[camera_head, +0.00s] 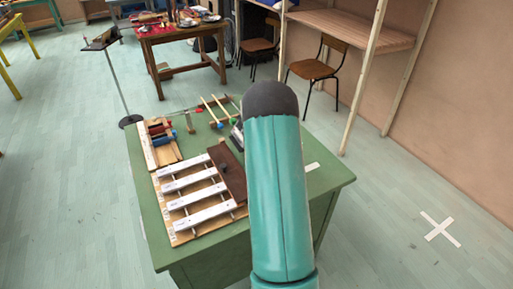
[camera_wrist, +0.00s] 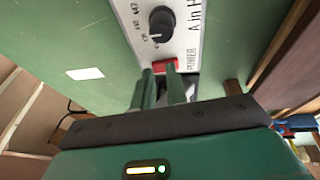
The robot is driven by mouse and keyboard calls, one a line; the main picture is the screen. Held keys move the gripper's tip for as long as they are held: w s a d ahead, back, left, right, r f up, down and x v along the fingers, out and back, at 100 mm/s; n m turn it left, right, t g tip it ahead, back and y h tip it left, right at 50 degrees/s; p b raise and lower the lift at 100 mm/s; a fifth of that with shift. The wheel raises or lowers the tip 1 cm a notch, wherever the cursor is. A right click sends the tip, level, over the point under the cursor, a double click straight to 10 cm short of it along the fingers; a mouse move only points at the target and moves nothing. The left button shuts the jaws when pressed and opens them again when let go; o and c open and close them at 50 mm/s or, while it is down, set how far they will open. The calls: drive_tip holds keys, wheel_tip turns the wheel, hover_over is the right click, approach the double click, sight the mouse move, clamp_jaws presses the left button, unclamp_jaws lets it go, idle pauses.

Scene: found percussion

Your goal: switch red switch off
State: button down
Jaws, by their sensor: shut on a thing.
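The red switch (camera_wrist: 165,65) shows in the wrist view on a white panel (camera_wrist: 190,45), below a black knob and beside the printed word POWER. My gripper (camera_wrist: 162,80) is at it, with its two narrow fingers close together and their tips against the switch's near side. The jaws are shut on the switch. The fingers hide part of it, so I cannot tell its on or off position. In the head view my teal arm (camera_head: 278,190) covers the gripper and the switch.
The green table (camera_head: 200,255) carries a set of white metal bars (camera_head: 195,190) on a wooden base, a dark brown block (camera_head: 228,172) and a wooden frame with red and blue pieces (camera_head: 162,140). Sticks lie further back. A chair (camera_head: 318,68) stands behind; the floor at right is clear.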

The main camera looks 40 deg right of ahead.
drive_tip(key=shift+s+d+f, duration=0.2)
drive_tip(key=shift+s+f, duration=0.2)
drive_tip(key=r, duration=0.5)
drive_tip(key=shift+w+a, duration=0.35)
drive_tip(key=a+v, duration=0.1)
drive_tip(key=v, duration=0.8)
drive_tip(key=shift+w+a+r, duration=0.2)
drive_tip(key=shift+r, duration=0.05)
